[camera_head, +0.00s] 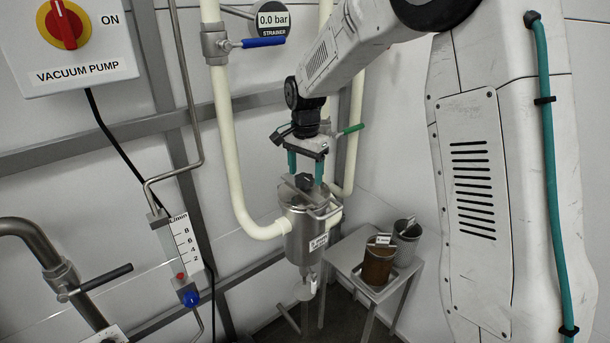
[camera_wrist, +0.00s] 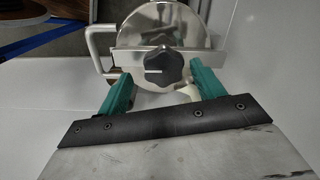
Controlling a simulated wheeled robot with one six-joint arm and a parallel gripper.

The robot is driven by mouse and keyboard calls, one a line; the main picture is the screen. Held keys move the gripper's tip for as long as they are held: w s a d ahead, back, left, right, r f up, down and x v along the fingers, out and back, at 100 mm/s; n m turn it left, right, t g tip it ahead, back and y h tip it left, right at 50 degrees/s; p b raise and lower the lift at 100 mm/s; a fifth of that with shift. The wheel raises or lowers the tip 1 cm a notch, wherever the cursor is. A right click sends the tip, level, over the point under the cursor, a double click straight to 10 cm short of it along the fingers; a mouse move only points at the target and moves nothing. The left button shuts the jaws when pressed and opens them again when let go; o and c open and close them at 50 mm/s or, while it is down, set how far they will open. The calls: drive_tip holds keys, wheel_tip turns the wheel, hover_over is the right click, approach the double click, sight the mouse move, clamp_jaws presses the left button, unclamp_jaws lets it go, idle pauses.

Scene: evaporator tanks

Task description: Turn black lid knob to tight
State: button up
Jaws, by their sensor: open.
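The black lid knob (camera_wrist: 165,66) is a lobed star knob with a pale line on it, in the middle of a metal bar (camera_wrist: 128,60) across the round shiny lid (camera_wrist: 150,20). In the head view the knob (camera_head: 304,181) is small and dark, on top of the steel strainer pot (camera_head: 300,238). My gripper (camera_head: 305,172) points down over the lid. In the wrist view its two green fingers (camera_wrist: 158,82) are open, one on each side of the knob's near part, with visible gaps. Whether the fingertips reach down to knob height is hard to tell.
Cream pipes (camera_head: 231,160) run beside the pot, with a blue-handled valve (camera_head: 262,42) above left and a green handle (camera_head: 350,129) close to my wrist. A bent metal handle (camera_wrist: 93,45) sticks out beside the lid. A small table (camera_head: 352,262) with two containers stands at right.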

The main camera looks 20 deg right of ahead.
sight(306, 178)
wheel_tip(306, 178, up, 6)
drive_tip(key=shift+r, duration=0.25)
idle(0.5)
drive_tip(key=shift+s+f+n, duration=0.1)
drive_tip(key=shift+s+n, duration=0.1)
drive_tip(key=shift+n, duration=0.4)
drive_tip(key=s+r+n, duration=0.1)
drive_tip(key=s+n, duration=0.2)
drive_tip(key=s, duration=0.9)
drive_tip(key=s+d+r+n+t, duration=0.1)
drive_tip(key=s+n, duration=0.3)
drive_tip(key=s, duration=0.9)
drive_tip(key=s+r+n, duration=0.2)
drive_tip(key=s+n, duration=0.1)
drive_tip(key=s, duration=0.9)
drive_tip(key=shift+s+d+r, duration=0.2)
drive_tip(key=shift+d+r, duration=0.1)
drive_tip(key=shift+r, duration=0.1)
